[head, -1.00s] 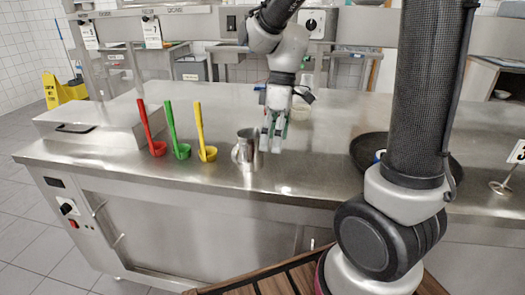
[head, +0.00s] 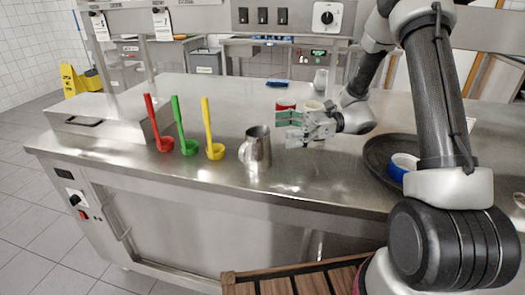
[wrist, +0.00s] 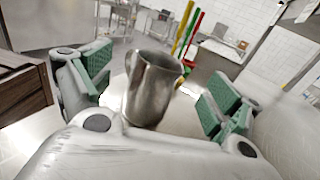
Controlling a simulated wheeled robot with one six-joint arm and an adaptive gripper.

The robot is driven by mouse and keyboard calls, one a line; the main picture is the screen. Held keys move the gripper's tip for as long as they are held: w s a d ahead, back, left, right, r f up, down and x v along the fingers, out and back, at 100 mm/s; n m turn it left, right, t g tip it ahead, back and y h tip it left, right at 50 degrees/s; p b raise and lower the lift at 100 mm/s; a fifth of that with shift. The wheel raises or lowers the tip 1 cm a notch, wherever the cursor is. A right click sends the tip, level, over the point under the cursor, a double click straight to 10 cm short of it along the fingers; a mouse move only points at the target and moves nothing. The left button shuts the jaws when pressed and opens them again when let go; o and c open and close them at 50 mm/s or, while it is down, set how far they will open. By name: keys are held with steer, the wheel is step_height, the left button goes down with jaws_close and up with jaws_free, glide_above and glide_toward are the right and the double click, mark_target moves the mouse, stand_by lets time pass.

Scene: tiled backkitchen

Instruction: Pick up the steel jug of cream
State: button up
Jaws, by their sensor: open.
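The steel jug (head: 257,148) stands upright on the steel counter, right of the yellow ladle, with its handle toward the left. Its contents cannot be seen. My gripper (head: 284,128) is just right of the jug, lying level and pointing left toward it, with its green-padded fingers apart. In the wrist view the jug (wrist: 153,88) appears ahead, between the two open fingers of my gripper (wrist: 152,96), and tilted by the camera's angle. The gripper is empty, and no contact with the jug shows.
Red (head: 163,142), green (head: 187,147) and yellow (head: 214,150) ladles stand left of the jug. A dark pan (head: 376,165) with a blue-and-white roll (head: 398,168) lies to the right. A red can (head: 285,105) and a pale cup (head: 313,107) stand behind my gripper. The counter (head: 215,180) is clear in front.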

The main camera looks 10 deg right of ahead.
mark_target(246, 134)
steer(key=a, duration=0.7)
steer(key=shift+s+a+f, duration=0.2)
steer(key=shift+a+f, duration=0.15)
steer(key=shift+f, duration=0.05)
steer(key=c, duration=1.7)
steer(key=shift+c, duration=0.2)
steer(key=shift+r, duration=0.15)
